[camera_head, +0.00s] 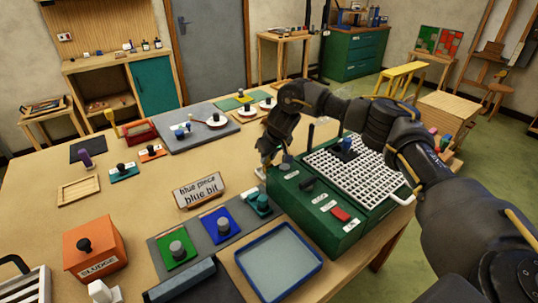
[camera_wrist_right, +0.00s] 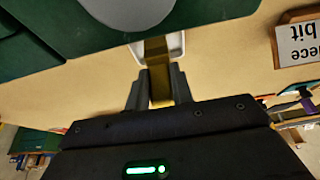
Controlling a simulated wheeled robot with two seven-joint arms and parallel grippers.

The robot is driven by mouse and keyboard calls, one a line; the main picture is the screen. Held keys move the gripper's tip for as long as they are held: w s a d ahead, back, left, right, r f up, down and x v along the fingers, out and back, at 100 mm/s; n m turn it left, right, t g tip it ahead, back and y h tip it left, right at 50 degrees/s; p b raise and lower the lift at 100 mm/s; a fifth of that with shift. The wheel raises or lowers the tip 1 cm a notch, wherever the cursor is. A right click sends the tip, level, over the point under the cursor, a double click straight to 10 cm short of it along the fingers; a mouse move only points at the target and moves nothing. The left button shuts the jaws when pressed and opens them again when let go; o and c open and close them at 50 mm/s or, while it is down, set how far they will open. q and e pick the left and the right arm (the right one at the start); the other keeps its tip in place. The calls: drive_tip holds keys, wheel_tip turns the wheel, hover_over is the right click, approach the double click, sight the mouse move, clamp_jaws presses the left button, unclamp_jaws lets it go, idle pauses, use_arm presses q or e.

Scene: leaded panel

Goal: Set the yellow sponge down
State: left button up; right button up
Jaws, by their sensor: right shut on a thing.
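The yellow sponge (camera_wrist_right: 158,78) shows in the right wrist view as an ochre strip between the fingers of my right gripper (camera_wrist_right: 158,90), which is shut on it. The sponge's far end overlaps a small white dish (camera_wrist_right: 176,44) beside a green box. I cannot tell whether it touches the dish. In the head view my right gripper (camera_head: 267,154) points down at the left back corner of the green box (camera_head: 300,205), and the sponge is not clearly visible there. A bit of white (camera_head: 260,172) shows just below the gripper. My left gripper is not in view.
The green box carries a white grid (camera_head: 355,170) and a red switch. A sign (camera_head: 198,190) stands to its left. A blue-rimmed tray (camera_head: 278,262), green and blue pads and an orange sludge box (camera_head: 95,248) are in front. Bare table (camera_head: 130,205) lies left of the sign.

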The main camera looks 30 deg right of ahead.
drive_tip(key=shift+f, duration=0.15)
drive_tip(key=o, duration=0.9)
drive_tip(key=shift+o, duration=0.2)
drive_tip(key=shift+r, duration=0.3)
drive_tip(key=v, duration=1.1)
drive_tip(key=shift+s+r+b, duration=0.15)
drive_tip(key=shift+r+b, duration=0.25)
